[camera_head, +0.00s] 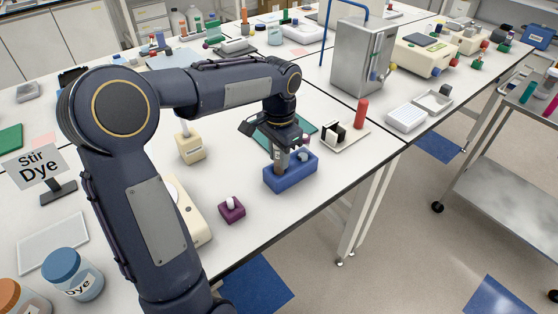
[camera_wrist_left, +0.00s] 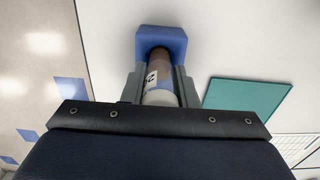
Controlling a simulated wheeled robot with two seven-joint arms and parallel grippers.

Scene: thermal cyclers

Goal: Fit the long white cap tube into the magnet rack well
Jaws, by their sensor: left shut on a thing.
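My left gripper (camera_head: 287,150) is shut on a tube, just above the left part of a blue rack block (camera_head: 292,180) on the bench. In the left wrist view the tube (camera_wrist_left: 158,80) has a white cap, a printed label and brownish contents, and sits between both fingers. Its far end points at the blue block (camera_wrist_left: 146,34) and overlaps its well area. I cannot tell how deep the tube sits in the well. A small whitish thing (camera_head: 303,157) shows at the right part of the block. My right gripper is not in view.
A purple block (camera_head: 231,209) with a white-topped tube stands nearer. A cream block (camera_head: 191,149) stands to the left. Bench in front of the blue block is clear.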

